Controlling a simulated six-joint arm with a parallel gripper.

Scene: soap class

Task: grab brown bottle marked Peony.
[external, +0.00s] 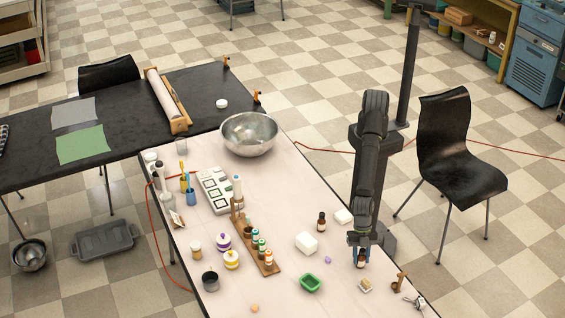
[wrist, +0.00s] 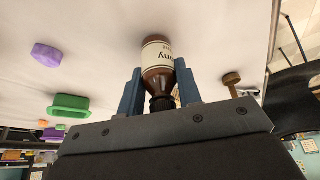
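The brown bottle (wrist: 158,62) has a cream label on which the letters "ony" show in the wrist view; the start of the word is turned out of sight. Its dark cap points toward my gripper's palm. My gripper (wrist: 158,80) has one blue finger on each side of the bottle, with no gap visible between them and the glass. In the external view my gripper (external: 361,257) is low over the table's right side, with the bottle (external: 361,262) between its fingers. I cannot tell whether the bottle's base touches the table.
Another dark bottle (external: 321,222) stands to the left.

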